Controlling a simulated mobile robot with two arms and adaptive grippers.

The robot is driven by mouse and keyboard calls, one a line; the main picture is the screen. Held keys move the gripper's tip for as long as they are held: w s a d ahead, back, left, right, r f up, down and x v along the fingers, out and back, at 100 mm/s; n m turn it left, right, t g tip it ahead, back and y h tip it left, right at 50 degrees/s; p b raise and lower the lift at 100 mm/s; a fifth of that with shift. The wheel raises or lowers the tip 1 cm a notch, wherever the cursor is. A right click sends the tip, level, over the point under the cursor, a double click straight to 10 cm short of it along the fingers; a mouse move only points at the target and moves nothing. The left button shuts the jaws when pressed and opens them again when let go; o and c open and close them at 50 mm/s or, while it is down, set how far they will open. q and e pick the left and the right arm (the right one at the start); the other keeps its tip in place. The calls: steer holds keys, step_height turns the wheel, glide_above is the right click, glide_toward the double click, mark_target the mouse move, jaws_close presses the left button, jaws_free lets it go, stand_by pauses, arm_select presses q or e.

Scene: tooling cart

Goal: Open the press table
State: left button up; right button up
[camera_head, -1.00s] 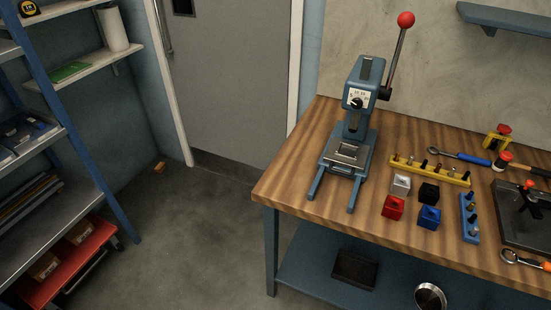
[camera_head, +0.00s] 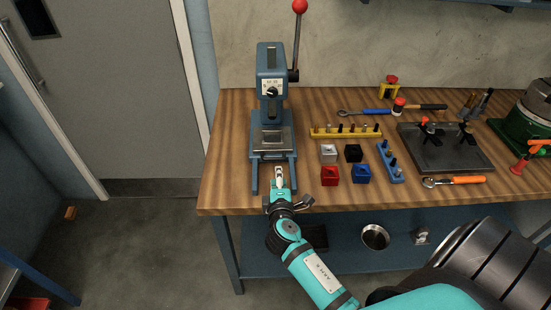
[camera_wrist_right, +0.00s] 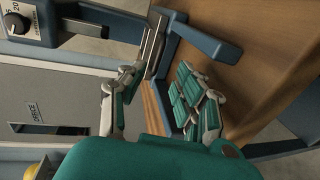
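The blue arbor press (camera_head: 271,80) stands at the left part of the wooden bench, with a red-knobbed lever up at its right. Its press table, a silver plate (camera_head: 272,139), sits back under the column, with two blue rails reaching toward the bench's front edge. My right gripper (camera_head: 279,176) is between the rails, in front of the plate. In the right wrist view its fingers (camera_wrist_right: 158,92) are spread apart, with the plate edge (camera_wrist_right: 154,45) and a blue rail (camera_wrist_right: 207,38) just beyond them. I cannot tell whether they touch anything. My left gripper is not in view.
Right of the press are a yellow peg rack (camera_head: 346,132), a red block (camera_head: 329,176), a blue block (camera_head: 360,174), a blue peg rack (camera_head: 390,163) and a dark fixture plate (camera_head: 446,152). Bare wood lies left of the press.

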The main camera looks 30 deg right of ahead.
glide_toward(273, 143)
steer(key=w+d+f, duration=0.2)
steer(key=f, duration=0.1)
steer(key=shift+d+f, duration=0.2)
steer(key=shift+f, duration=0.1)
steer(key=shift+c, duration=0.3)
jaws_close()
